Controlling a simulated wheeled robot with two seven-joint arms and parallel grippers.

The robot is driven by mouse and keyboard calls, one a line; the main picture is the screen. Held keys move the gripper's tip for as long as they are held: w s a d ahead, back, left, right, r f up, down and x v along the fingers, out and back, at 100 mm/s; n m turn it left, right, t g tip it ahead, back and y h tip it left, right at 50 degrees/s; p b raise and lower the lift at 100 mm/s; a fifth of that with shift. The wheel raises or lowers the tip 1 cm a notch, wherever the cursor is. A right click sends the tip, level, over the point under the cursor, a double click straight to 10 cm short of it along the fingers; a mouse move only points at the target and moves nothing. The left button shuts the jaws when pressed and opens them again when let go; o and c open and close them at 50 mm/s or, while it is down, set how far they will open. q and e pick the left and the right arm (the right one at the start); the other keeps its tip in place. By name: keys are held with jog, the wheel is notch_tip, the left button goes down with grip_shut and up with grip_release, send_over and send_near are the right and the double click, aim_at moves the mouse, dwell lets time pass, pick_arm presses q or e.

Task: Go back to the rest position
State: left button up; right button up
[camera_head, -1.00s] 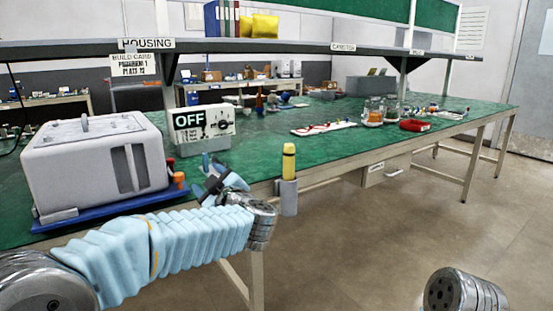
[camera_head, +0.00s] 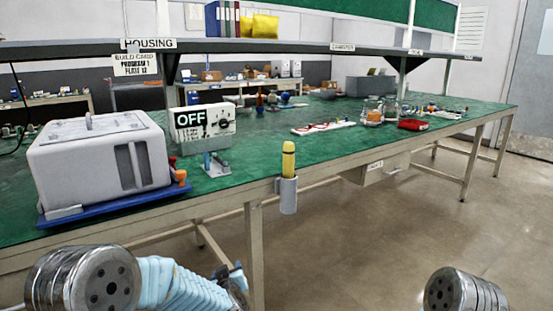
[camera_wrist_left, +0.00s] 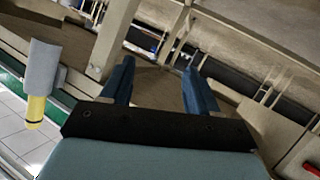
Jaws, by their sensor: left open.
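My left arm is folded low in front of the bench in the head view. My left gripper (camera_head: 238,275) is below the bench edge there, partly cut off and small. In the left wrist view its two blue fingers (camera_wrist_left: 158,82) stand apart with nothing between them. My right gripper is not in view; only a metal joint of my right arm shows at the bottom right of the head view.
The green bench (camera_head: 285,140) carries a grey machine on a blue base (camera_head: 100,165), an OFF box (camera_head: 205,125) and a small blue-grey fixture (camera_head: 215,164). A yellow-topped tool (camera_head: 288,160) sits in a grey holder (camera_head: 288,195) on the front edge. Floor to the right is clear.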

pick_arm(q)
jog(key=s+f+m+g+h, duration=0.2)
jog(key=s+f+g, duration=0.2)
jog(key=s+f, duration=0.55)
jog(key=s+f+m+g+h, duration=0.1)
jog(key=s+f+g+h, duration=0.15)
jog(key=s+f, duration=0.65)
jog(key=s+d+f+g+h, duration=0.1)
jog(key=s+f+g, duration=0.2)
jog(key=s+f, duration=0.2)
jog(key=s+d+f+m+g+h, duration=0.1)
jog(key=s+f+g, duration=0.2)
jog(key=s, duration=0.7)
jog(key=shift+x, duration=1)
jog(key=shift+s+g, duration=0.15)
jog(key=shift+g, duration=0.1)
